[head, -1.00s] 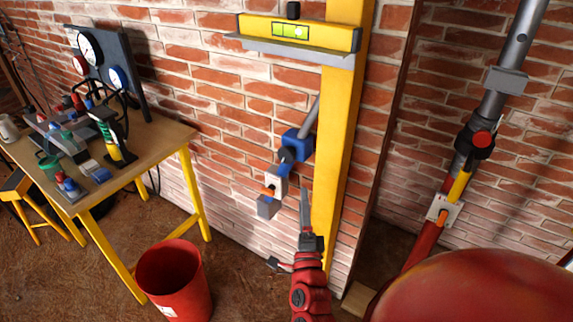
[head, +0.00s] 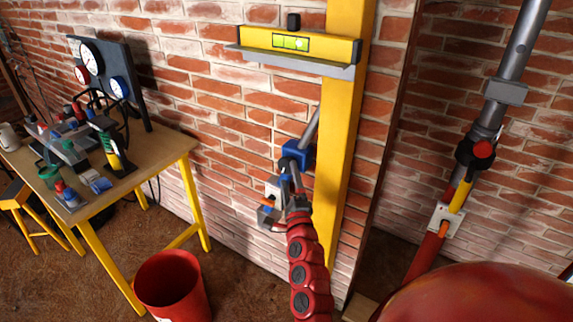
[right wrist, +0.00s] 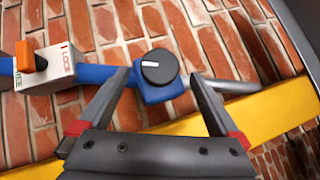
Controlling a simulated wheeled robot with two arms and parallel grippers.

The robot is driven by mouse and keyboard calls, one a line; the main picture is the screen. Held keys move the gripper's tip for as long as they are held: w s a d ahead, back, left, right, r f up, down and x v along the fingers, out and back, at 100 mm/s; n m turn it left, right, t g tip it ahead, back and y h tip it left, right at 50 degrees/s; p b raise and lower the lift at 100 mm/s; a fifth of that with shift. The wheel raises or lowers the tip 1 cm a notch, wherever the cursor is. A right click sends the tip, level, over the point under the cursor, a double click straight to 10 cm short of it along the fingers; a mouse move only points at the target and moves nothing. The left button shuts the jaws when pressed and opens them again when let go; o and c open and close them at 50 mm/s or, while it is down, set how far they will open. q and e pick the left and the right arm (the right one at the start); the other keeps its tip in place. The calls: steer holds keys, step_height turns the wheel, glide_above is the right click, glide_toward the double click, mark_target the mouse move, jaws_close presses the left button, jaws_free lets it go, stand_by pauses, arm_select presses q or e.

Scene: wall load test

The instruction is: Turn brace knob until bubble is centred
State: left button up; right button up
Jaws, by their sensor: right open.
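The brace knob (right wrist: 158,67) is a round black dial with a white pointer mark, on a blue block on the wall brace. In the head view the blue block (head: 297,152) sits left of the yellow post, and my arm partly hides the knob. My right gripper (right wrist: 163,76) is open, with its fingertips on either side of the knob; I cannot tell whether they touch it. It also shows in the head view (head: 292,172). The yellow spirit level (head: 330,45) has a green vial (head: 290,42); its small bubble appears right of centre. My left gripper is out of view.
A white block marked LOCK (right wrist: 54,70) with an orange lever (right wrist: 30,57) sits left of the knob. The yellow post (head: 343,140) stands close on the right. A red bucket (head: 172,285) and a cluttered workbench (head: 165,150) are at left.

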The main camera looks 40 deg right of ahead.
mark_target(287, 168)
steer(key=x, duration=0.5)
steer(key=c, duration=1.3)
steer(key=shift+r+p, duration=0.15)
steer(key=shift+p, duration=0.5)
steer(key=shift+c, duration=0.2)
steer(key=n+g+y+p, duration=0.1)
steer(key=n+g+p, duration=0.1)
steer(key=p, duration=0.6)
steer(key=n+g+y+p, duration=0.1)
steer(key=n+g+p, duration=0.1)
steer(key=p, duration=0.6)
steer(key=shift+r+n, duration=0.15)
steer(key=shift+n, duration=0.45)
steer(key=shift+f+g+p, duration=0.3)
steer(key=shift+p, duration=0.5)
